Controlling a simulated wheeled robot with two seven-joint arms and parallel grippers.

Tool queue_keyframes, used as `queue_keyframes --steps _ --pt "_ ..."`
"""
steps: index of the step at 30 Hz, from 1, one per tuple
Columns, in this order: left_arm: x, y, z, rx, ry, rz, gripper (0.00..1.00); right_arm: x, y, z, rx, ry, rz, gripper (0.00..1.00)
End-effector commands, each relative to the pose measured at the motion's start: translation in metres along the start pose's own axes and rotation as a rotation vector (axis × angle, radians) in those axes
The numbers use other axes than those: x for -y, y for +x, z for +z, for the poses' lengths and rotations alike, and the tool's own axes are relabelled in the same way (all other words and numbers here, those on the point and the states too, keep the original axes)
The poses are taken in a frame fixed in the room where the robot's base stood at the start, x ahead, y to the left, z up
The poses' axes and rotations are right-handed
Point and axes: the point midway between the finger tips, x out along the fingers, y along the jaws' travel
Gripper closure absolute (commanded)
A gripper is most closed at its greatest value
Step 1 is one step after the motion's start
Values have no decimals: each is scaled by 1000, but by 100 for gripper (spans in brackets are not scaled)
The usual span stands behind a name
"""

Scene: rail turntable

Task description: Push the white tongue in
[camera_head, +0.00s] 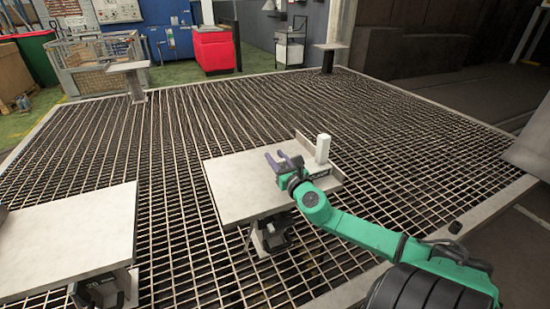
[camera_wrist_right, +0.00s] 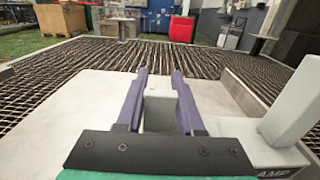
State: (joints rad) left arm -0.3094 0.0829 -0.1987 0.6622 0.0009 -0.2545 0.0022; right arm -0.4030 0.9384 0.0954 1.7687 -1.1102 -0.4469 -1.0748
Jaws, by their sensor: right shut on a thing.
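My right gripper (camera_head: 277,157) reaches over the near plate from the right, its purple fingers pointing away. In the right wrist view the gripper (camera_wrist_right: 160,76) is shut on a pale block, the white tongue (camera_wrist_right: 161,108), which sits between the fingers. In the head view I cannot make out the tongue behind the gripper. A white upright block (camera_head: 322,148) stands to the right of the gripper at the plate's edge. My left gripper is not in view.
The pale plate (camera_head: 228,189) stands on a support above a metal grating (camera_head: 380,140). Another pale plate (camera_head: 75,235) is at the left. Behind are a wire crate (camera_head: 98,65), a red cabinet (camera_head: 213,50) and a small raised plate (camera_head: 127,66).

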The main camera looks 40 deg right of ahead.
Motion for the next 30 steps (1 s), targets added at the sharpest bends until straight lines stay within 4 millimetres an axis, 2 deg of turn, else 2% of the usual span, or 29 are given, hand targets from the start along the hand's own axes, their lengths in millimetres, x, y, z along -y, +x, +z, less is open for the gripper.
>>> queue_keyframes --steps 3,4,6,16,20,26,30 --pt "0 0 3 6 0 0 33 2 0 0 0 1 -6 100" --pt "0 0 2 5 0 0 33 2 0 -1 0 1 -6 60" --pt "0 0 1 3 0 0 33 2 0 -1 0 1 -5 33" --pt "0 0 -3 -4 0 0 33 1 -1 0 0 2 -3 32" --pt "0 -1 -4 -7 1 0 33 1 -10 -2 -3 4 -3 32" --pt "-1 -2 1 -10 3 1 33 1 -45 -3 -6 7 -4 32" --pt "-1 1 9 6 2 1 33 2 -77 -4 -6 7 -6 32"
